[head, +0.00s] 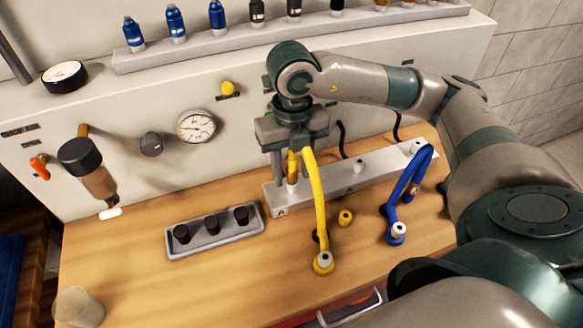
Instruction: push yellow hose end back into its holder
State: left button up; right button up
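The yellow hose (319,200) rises from a fitting (323,262) at the front of the wooden table and arches over toward the grey holder bar (334,183). My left gripper is not in view.
A blue hose (402,185) arches at the right end of the bar. A loose yellow cap (345,217) lies in front of it. A grey tray (215,232) with black pieces stands left. A gauge (196,126) is on the panel behind. A cup (78,307) stands front left.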

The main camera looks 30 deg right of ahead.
aim_at(292, 157)
jog(key=shift+b, duration=0.3)
grip_shut()
dwell(0.3)
jog(key=shift+r, duration=0.25)
jog(key=shift+r+p, duration=1.9)
jog(key=shift+r, duration=0.85)
